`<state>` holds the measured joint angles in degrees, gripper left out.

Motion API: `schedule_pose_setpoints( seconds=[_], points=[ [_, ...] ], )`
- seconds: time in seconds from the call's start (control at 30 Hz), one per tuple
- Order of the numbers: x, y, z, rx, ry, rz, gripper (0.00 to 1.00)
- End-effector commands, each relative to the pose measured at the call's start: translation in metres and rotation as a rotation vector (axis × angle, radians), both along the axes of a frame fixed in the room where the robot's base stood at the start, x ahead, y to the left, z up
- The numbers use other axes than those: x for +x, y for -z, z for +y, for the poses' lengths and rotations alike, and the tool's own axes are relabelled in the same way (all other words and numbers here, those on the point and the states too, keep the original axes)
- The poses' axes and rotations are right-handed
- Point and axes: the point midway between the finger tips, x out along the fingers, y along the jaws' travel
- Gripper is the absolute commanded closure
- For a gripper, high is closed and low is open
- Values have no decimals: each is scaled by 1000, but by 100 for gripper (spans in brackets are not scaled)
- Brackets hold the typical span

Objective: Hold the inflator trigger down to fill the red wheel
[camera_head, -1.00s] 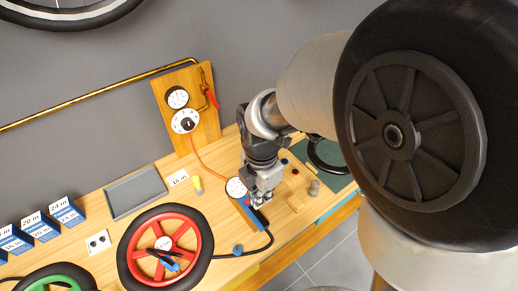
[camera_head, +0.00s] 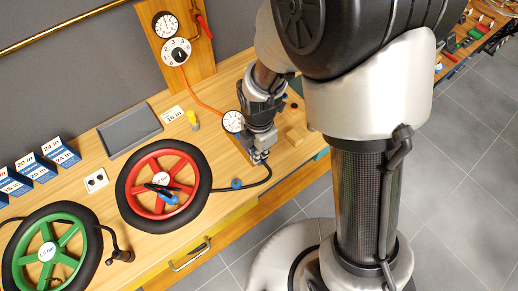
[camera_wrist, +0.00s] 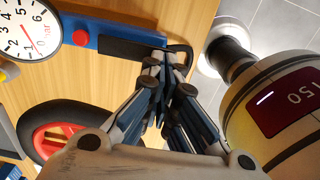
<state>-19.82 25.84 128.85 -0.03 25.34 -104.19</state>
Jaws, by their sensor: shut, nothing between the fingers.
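The red wheel (camera_head: 163,180) lies flat on the wooden bench, with a black tyre and a black-and-blue fitting near its hub; part of it also shows in the wrist view (camera_wrist: 38,135). The inflator has a blue body (camera_wrist: 118,28), a red button (camera_wrist: 81,37), a black trigger lever (camera_wrist: 130,48) and a white dial gauge (camera_wrist: 30,30). The gauge also shows in the head view (camera_head: 233,121). My gripper (camera_head: 260,158) is shut and empty, its fingertips (camera_wrist: 165,75) over the lever's end. I cannot tell whether they touch it. My gripper hides most of the inflator in the head view.
A green wheel (camera_head: 48,252) lies at the left. A wooden board (camera_head: 190,70) with gauge and dial stands behind, joined by an orange hose. A black hose runs near the front edge.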

Motion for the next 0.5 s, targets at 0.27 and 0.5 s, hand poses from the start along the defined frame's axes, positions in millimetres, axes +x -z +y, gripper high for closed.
schedule_pose_setpoints(
  seconds=[0.27, 0.5],
  points=[
    [-1, 6, -1, -1, 0, 1, 100],
    [-4, 15, -2, -1, 0, 2, 100]
  ],
)
